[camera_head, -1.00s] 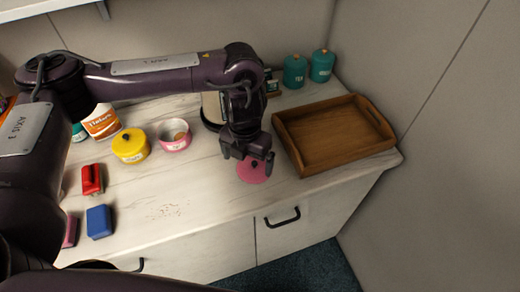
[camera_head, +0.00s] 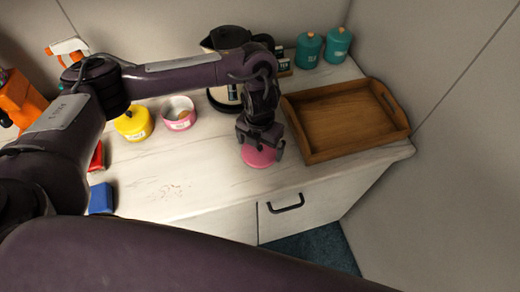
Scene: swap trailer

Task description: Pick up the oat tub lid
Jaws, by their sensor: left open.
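A round pink lid (camera_head: 258,158) lies on the worktop near its front edge, left of the wooden tray. An open pink-and-white tub (camera_head: 179,114) stands further back to the left, matching the lid in colour. My left gripper (camera_head: 261,143) is right over the lid, pointing down, with its fingers apart on either side of the lid's top. The gripper hides the lid's knob, and I cannot tell whether the fingers touch the lid. My right gripper is not in view.
A wooden tray (camera_head: 345,122) stands close on the right. A kettle (camera_head: 226,40) is behind my left gripper, with two teal canisters (camera_head: 337,45) at the back. A yellow pot (camera_head: 134,124) and a blue block (camera_head: 101,198) are left. The front middle worktop is mostly clear.

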